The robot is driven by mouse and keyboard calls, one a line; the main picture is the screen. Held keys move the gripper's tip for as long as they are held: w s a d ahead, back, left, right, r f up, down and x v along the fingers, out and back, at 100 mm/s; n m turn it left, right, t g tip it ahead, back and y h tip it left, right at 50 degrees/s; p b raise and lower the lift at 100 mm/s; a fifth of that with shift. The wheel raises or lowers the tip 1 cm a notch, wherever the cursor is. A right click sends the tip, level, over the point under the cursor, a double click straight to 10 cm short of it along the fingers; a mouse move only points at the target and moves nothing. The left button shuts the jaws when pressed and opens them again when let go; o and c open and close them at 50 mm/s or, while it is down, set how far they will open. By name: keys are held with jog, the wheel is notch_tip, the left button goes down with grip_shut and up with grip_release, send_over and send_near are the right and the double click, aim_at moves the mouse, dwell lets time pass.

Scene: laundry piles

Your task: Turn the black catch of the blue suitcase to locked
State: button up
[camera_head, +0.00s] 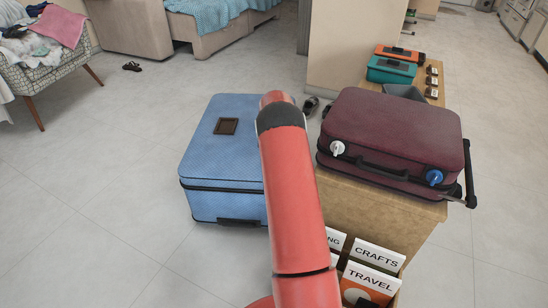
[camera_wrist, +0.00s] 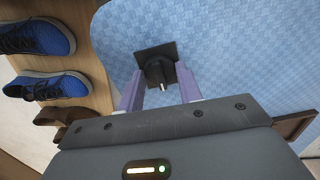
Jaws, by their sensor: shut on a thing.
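The blue suitcase (camera_head: 222,165) lies flat on the floor in the head view, partly behind my red arm. In the wrist view its blue patterned surface (camera_wrist: 235,60) fills the upper right. The black catch (camera_wrist: 155,50) has a square plate and a dark knob with a pale mark pointing down in the picture. My gripper (camera_wrist: 160,82) has its two purple fingers on either side of the knob, shut on it. In the head view my arm hides both gripper and catch.
Labelled folders (camera_head: 375,255) stand in front. Blue shoes (camera_wrist: 40,38) show at left in the wrist view. Floor left of the blue suitcase is clear.

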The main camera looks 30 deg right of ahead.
jog(key=o, duration=1)
notch_tip(320, 180, up, 8)
jog(key=shift+f, duration=0.1)
dwell(0.4)
